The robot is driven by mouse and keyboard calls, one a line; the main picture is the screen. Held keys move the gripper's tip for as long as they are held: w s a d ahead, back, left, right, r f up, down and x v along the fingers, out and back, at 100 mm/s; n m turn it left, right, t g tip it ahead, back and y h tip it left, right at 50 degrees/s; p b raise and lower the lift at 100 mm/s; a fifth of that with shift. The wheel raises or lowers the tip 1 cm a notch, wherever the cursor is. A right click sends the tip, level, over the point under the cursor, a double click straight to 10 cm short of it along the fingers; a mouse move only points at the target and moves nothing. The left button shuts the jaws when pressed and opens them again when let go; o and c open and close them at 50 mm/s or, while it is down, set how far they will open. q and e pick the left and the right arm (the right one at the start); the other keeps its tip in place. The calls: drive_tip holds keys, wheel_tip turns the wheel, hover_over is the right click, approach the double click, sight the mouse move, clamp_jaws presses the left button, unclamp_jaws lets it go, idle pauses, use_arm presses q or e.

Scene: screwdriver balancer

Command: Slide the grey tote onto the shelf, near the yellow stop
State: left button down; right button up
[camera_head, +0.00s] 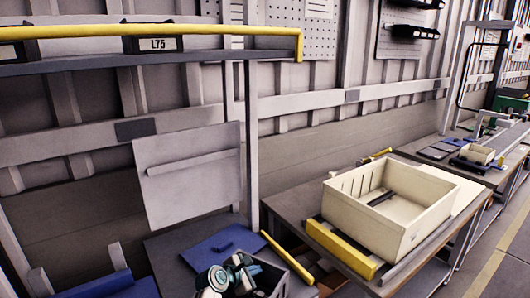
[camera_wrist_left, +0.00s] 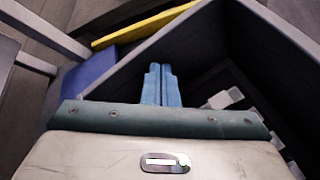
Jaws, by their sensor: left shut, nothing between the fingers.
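A dark grey open tote (camera_head: 287,280) stands at the bottom of the head view, partly cut off by the frame edge. Its walls fill much of the left wrist view (camera_wrist_left: 215,35). My left gripper (camera_head: 242,262) is at this tote; its blue fingers (camera_wrist_left: 160,72) are shut with nothing between them, close to the tote's inner wall. I cannot tell if they touch it. A shelf (camera_head: 80,66) with a yellow rail (camera_head: 215,30) along its front runs across the upper left. A yellow block (camera_head: 340,246) sits on the right bench. My right gripper is not in view.
A cream tote (camera_head: 425,217) stands on the right bench (camera_head: 300,203) beside the yellow block. A blue flat piece (camera_head: 208,246) and a yellow bar (camera_head: 287,256) lie by the grey tote. An upright post (camera_head: 253,150) stands behind.

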use_arm(q)
drive_tip(key=shift+w+d+b, duration=0.15)
drive_tip(key=shift+w+d, duration=0.3)
drive_tip(key=shift+d, duration=0.35)
drive_tip(key=shift+w+d+b, duration=0.2)
drive_tip(key=shift+w+d, duration=0.3)
drive_tip(key=shift+d, duration=0.25)
drive_tip(key=shift+w+d+b, duration=0.15)
drive_tip(key=shift+w+d, duration=0.3)
drive_tip(key=shift+d, duration=0.35)
wheel_tip(320, 180, up, 13)
drive_tip(key=p, duration=1.4)
hover_over(266, 265)
drive_tip(key=w+d, duration=0.3)
drive_tip(key=d, duration=0.1)
drive_tip(key=shift+s+a+r+b, duration=0.1)
drive_tip(key=shift+r+b, duration=0.2)
drive_tip(key=shift+r, duration=0.7)
drive_tip(key=shift+f, duration=0.1)
